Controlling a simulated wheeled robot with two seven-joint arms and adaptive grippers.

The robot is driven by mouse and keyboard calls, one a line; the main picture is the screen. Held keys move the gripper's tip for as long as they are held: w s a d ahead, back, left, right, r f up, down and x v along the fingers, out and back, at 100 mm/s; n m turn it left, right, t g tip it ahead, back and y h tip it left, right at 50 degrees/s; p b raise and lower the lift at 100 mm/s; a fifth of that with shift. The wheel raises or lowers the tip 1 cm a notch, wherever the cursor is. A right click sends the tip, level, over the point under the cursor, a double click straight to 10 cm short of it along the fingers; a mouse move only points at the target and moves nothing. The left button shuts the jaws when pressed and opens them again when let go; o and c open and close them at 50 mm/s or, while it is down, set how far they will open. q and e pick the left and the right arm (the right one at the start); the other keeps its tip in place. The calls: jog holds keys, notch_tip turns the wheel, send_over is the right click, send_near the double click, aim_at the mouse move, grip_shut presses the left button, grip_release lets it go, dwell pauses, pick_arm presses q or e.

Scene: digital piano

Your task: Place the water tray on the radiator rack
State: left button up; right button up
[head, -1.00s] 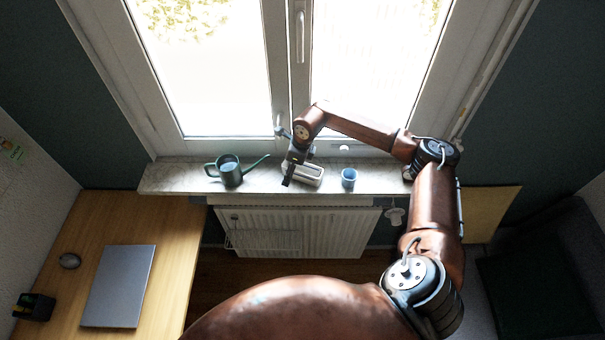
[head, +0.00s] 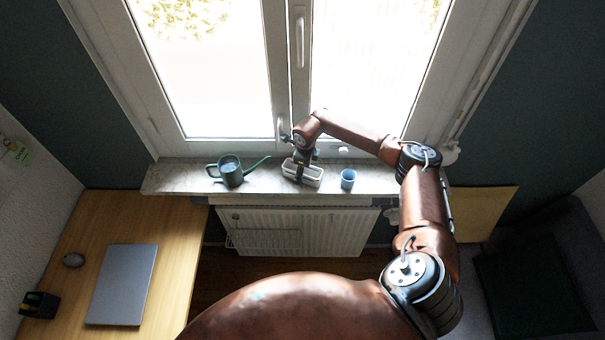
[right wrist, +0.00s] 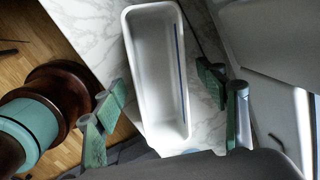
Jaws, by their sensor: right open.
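The water tray (head: 314,176) is a white, narrow open box on the marble windowsill, right of the window's middle post. It also shows in the right wrist view (right wrist: 158,75), with a thin blue line along one inner wall. My right gripper (head: 300,174) is over the tray in the head view and hides part of it. In the right wrist view my right gripper (right wrist: 166,108) is open, with one green-padded finger on each side of the tray. The radiator rack (head: 264,240) is a wire rack at the left front of the white radiator. My left gripper is not in view.
A green watering can (head: 231,174) stands left of the tray, its spout pointing towards it. A blue cup (head: 348,178) stands close on the right. The window (head: 350,80) rises behind the sill. A desk (head: 175,240) with a laptop (head: 121,284) is at the left.

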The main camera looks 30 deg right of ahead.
jog(key=shift+c, duration=0.5)
jog(key=c, duration=1.6)
